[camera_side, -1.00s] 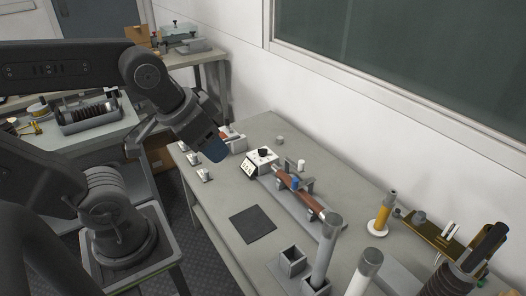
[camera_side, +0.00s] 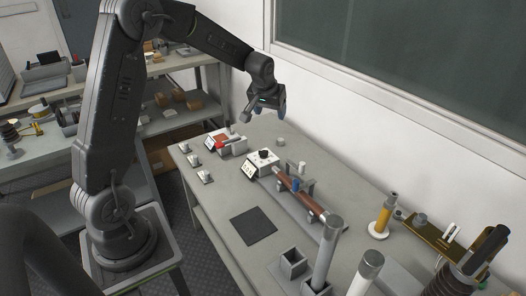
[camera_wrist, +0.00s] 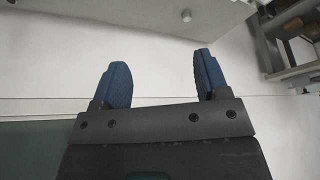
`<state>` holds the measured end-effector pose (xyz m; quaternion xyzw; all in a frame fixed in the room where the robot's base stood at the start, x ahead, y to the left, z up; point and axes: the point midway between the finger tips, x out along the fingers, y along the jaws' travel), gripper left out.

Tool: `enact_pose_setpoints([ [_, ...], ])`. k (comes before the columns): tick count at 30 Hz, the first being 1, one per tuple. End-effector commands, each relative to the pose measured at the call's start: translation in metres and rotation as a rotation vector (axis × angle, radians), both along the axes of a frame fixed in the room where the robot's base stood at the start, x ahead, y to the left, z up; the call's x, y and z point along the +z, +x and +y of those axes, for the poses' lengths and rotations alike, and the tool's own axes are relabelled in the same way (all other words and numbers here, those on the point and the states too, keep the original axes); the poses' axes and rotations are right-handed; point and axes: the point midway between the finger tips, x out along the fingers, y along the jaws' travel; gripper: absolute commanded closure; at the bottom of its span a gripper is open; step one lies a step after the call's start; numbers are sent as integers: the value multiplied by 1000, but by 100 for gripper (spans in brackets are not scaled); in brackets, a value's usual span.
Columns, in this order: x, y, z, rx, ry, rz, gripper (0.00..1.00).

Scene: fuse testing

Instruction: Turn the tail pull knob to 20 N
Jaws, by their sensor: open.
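In the side view, a white box with a black knob (camera_side: 264,153) on top sits on the bench, at the end of a rail fixture holding a brown tube (camera_side: 305,199). I cannot read the knob's setting. My gripper (camera_side: 268,109) hangs above the back of the bench, behind the knob and apart from it. In the wrist view my gripper (camera_wrist: 160,75) shows two blue fingers spread apart with nothing between them. The wrist view shows mostly white wall, and the knob is not in it.
Another box with a red part (camera_side: 219,145) stands left of the knob box. A small grey cylinder (camera_side: 281,141) stands behind it. A dark square mat (camera_side: 253,224) lies in front. Tall grey tubes (camera_side: 327,250) and a yellow cylinder (camera_side: 383,214) stand to the right. The wall is close behind.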

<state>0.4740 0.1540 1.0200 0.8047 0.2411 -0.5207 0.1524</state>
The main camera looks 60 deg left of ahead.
Motion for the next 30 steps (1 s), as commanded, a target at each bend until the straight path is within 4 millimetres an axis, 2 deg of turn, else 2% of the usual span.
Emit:
enact_pose_setpoints([
  [1, -25, 9, 21, 38, -7, 13, 32],
  [3, -54, 20, 45, 83, -10, 17, 32],
  [6, -91, 29, 74, 138, -16, 19, 32],
  [9, -120, 32, 94, 176, -20, 20, 32],
  [12, -137, 34, 105, 199, -23, 19, 32],
  [20, -161, 39, 115, 209, -25, 22, 32],
  [30, -225, 56, 132, 208, -26, 22, 32],
])
